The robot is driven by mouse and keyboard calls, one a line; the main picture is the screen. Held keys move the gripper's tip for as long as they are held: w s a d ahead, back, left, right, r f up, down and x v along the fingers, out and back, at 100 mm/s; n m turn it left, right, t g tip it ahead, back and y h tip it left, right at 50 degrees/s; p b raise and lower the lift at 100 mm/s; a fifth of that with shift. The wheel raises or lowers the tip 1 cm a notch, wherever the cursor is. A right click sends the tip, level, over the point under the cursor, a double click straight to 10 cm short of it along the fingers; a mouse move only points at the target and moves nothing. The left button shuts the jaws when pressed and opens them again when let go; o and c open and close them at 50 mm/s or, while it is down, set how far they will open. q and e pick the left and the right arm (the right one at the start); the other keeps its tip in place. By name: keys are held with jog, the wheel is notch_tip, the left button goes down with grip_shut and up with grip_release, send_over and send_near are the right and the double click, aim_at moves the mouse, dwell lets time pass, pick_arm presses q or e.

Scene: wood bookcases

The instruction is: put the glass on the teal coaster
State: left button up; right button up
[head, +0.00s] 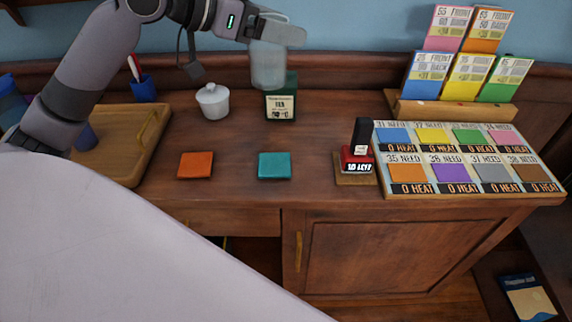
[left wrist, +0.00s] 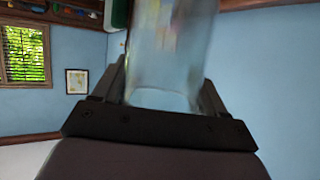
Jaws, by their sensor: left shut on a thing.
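My left gripper (head: 272,38) is shut on the glass (head: 268,66), a clear tumbler held in the air above the back of the desk. The glass also shows between the fingers in the left wrist view (left wrist: 168,60). In the head view the glass is in front of or above a small dark-green labelled box. The teal coaster (head: 275,166) lies flat and bare on the desk, nearer the front edge than the glass. My right gripper is not in view.
An orange coaster (head: 195,165) lies left of the teal one. A white lidded pot (head: 213,101) and the green box (head: 281,104) stand behind. A stamp (head: 356,160) and a card board (head: 455,188) are at right, a wooden tray (head: 110,165) at left.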

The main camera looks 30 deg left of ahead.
pick_arm(q)
jog(key=shift+d, duration=0.1)
jog(key=shift+d+f, duration=0.1)
jog(key=shift+f, duration=0.15)
notch_tip(320, 180, down, 19)
jog(key=b, duration=0.3)
jog(key=shift+f, duration=0.2)
jog(key=shift+f, duration=0.1)
jog(key=shift+f, duration=0.15)
jog(key=o, duration=1.5)
jog(key=shift+o, duration=0.2)
